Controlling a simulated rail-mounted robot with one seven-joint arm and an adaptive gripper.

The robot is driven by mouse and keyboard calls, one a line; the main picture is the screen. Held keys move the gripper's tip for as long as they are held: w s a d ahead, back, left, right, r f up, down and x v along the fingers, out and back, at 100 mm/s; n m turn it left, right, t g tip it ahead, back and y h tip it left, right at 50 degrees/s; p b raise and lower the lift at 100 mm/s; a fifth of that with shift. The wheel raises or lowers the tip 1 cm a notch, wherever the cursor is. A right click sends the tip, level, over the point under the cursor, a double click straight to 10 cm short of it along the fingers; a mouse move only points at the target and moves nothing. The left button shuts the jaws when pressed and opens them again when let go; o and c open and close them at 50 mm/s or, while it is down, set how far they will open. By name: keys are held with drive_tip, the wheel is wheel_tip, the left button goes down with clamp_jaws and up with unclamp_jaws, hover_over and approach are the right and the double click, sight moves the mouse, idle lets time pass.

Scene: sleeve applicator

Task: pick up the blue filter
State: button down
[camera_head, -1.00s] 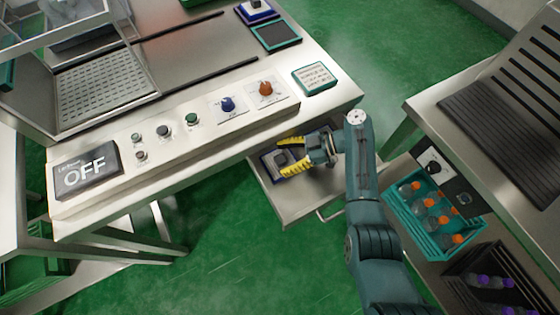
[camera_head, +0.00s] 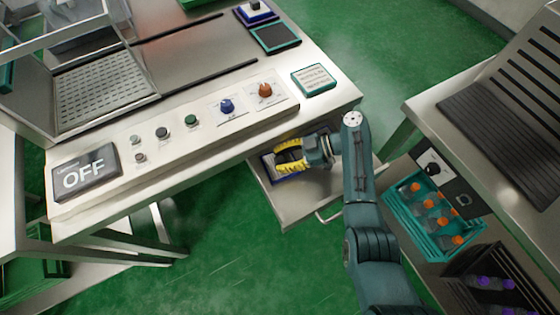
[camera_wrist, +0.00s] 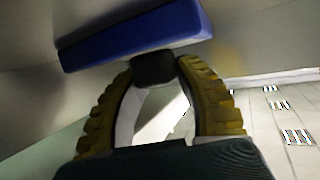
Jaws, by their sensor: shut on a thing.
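The blue filter (camera_wrist: 132,36) shows in the wrist view as a blue slab with a dark knob (camera_wrist: 153,67) on its near side. The yellow ribbed fingers of my gripper (camera_wrist: 155,75) are closed on that knob, one on each side. In the head view, my gripper (camera_head: 288,155) is inside the open drawer (camera_head: 310,200) under the machine's front edge. The filter (camera_head: 291,177) is mostly hidden there by the fingers; a blue edge and a pale part show. I cannot tell whether it touches the drawer floor.
The machine's front panel (camera_head: 190,133) with knobs and an OFF display (camera_head: 84,174) overhangs the drawer. To the right stand a teal crate of orange-capped bottles (camera_head: 432,246) and a dark crate with purple-capped ones (camera_head: 490,283). Another blue-based piece (camera_head: 257,14) sits on the machine's top.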

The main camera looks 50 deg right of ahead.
sight(288, 176)
drive_tip(key=shift+r+p, duration=0.35)
drive_tip(key=shift+r, duration=0.15)
drive_tip(key=shift+s+a+r+p, duration=0.15)
drive_tip(key=shift+s+r+p, duration=0.05)
drive_tip(key=shift+p, duration=0.15)
drive_tip(key=s+p, duration=0.1)
drive_tip(key=s, duration=0.1)
drive_tip(key=s+a+p, duration=0.1)
drive_tip(key=shift+s+r+p, duration=0.25)
drive_tip(key=shift+s+p, duration=0.05)
drive_tip(key=shift+s, duration=0.05)
wheel_tip(288, 176, up, 13)
drive_tip(key=p, duration=0.4)
drive_tip(key=shift+w+p, duration=0.15)
drive_tip(key=shift+p, duration=0.15)
